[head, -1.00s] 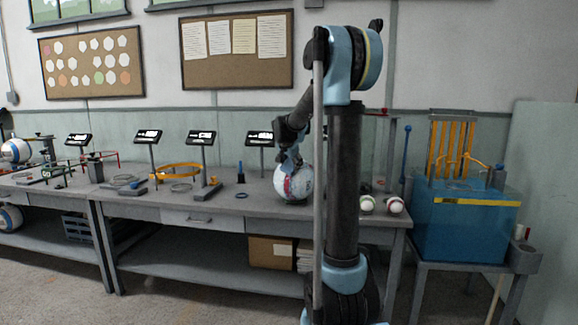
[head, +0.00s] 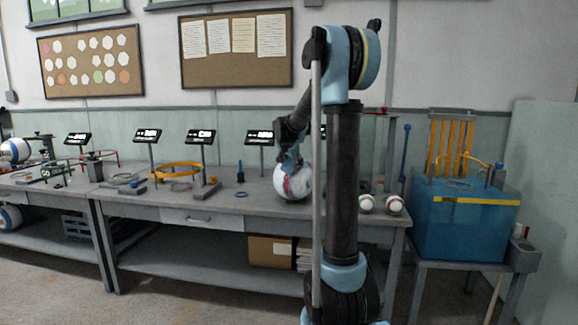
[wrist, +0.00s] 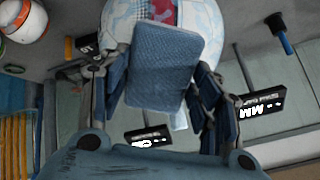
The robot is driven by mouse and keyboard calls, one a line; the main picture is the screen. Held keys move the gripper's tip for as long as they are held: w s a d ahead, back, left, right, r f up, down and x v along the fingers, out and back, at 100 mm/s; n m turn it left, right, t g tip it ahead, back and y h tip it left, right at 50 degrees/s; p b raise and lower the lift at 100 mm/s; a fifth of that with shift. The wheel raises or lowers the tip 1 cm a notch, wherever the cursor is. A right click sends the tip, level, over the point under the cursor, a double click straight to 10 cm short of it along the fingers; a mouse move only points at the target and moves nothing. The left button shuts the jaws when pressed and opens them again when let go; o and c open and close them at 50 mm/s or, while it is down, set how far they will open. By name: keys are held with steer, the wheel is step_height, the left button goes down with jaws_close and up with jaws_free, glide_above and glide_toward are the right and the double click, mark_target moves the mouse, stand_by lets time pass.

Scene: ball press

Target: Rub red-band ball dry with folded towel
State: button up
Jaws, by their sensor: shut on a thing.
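The red-band ball (head: 293,182), white with pale blue patterning and a red patch, rests on the workbench. My gripper (head: 290,160) is right above it, pointing down. In the wrist view, my gripper (wrist: 166,85) is shut on the folded towel (wrist: 165,65), a blue textured pad. The towel lies over the near part of the ball (wrist: 207,22) and appears to touch it. Part of the red patch shows beyond the towel edge. The towel hides much of the ball there. The head view barely shows the towel.
Two smaller white balls (head: 394,205) sit right of my arm near the bench edge. A blue water tank (head: 465,235) stands at the far right. Several small displays (head: 200,137) on posts and an orange ring (head: 178,171) stand to the left on the bench (head: 200,207).

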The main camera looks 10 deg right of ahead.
steer(key=shift+s+d, duration=0.2)
steer(key=shift+d, duration=0.35)
steer(key=shift+a, duration=0.1)
steer(key=shift+w+a, duration=0.25)
steer(key=shift+a, duration=0.45)
steer(key=shift+w+a, duration=0.25)
steer(key=shift+a, duration=0.4)
steer(key=shift+d, duration=0.15)
steer(key=shift+s+d, duration=0.25)
steer(key=shift+d, duration=0.4)
steer(key=shift+s+d, duration=0.25)
steer(key=shift+d, duration=0.4)
steer(key=shift+a, duration=0.2)
